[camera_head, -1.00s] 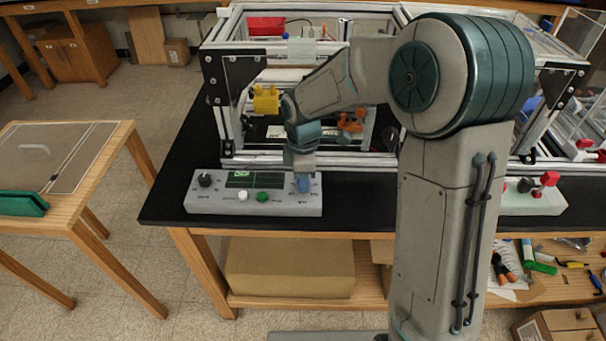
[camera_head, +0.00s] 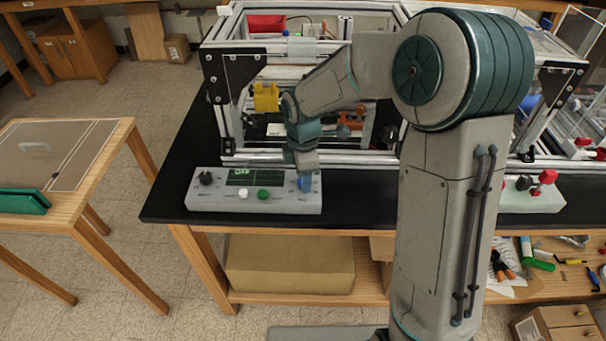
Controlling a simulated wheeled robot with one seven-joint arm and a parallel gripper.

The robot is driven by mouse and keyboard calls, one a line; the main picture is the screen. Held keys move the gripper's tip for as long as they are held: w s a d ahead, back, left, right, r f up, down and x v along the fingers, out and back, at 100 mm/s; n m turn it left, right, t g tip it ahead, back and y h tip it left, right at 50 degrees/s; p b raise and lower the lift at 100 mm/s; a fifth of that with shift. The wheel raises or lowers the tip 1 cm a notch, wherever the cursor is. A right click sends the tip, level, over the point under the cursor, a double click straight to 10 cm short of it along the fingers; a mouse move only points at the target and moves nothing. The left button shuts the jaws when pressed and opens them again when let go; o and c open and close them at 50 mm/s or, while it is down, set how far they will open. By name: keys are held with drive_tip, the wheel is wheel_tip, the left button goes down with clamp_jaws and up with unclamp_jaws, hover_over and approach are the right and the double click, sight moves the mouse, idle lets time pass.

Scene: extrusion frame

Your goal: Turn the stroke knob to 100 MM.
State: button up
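The grey control box (camera_head: 225,203) sits at the front left of the black bench top. It has a dark knob (camera_head: 206,178) at its left, a small screen (camera_head: 242,177) with green text that seems to read OFF, a white button (camera_head: 244,194) and a green button (camera_head: 263,193). My gripper (camera_head: 304,182) points down over the right end of the box, where small labels surround a control. Its blue-tipped end covers that control, so the right knob and its setting are hidden. I cannot tell whether the fingers are open or shut on it.
The aluminium extrusion frame (camera_head: 300,48) stands behind the box, with a yellow part (camera_head: 266,97) on its front. A second box with a red control (camera_head: 545,178) sits right of my arm. A wooden table (camera_head: 120,140) stands at the left, across a floor gap.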

drive_tip(key=shift+r, duration=0.1)
wheel_tip(320, 180, up, 14)
drive_tip(key=shift+b, duration=0.4)
idle(0.6)
drive_tip(key=s+d+f+m+t, duration=0.1)
drive_tip(key=s+d+m, duration=0.6)
drive_tip(key=s+m, duration=0.3)
drive_tip(key=s+d+f+m+t, duration=0.1)
drive_tip(key=s+d+m+t, duration=0.1)
drive_tip(key=s+d+m, duration=0.5)
drive_tip(key=s+m, duration=0.3)
drive_tip(key=shift+d+f+m, duration=0.3)
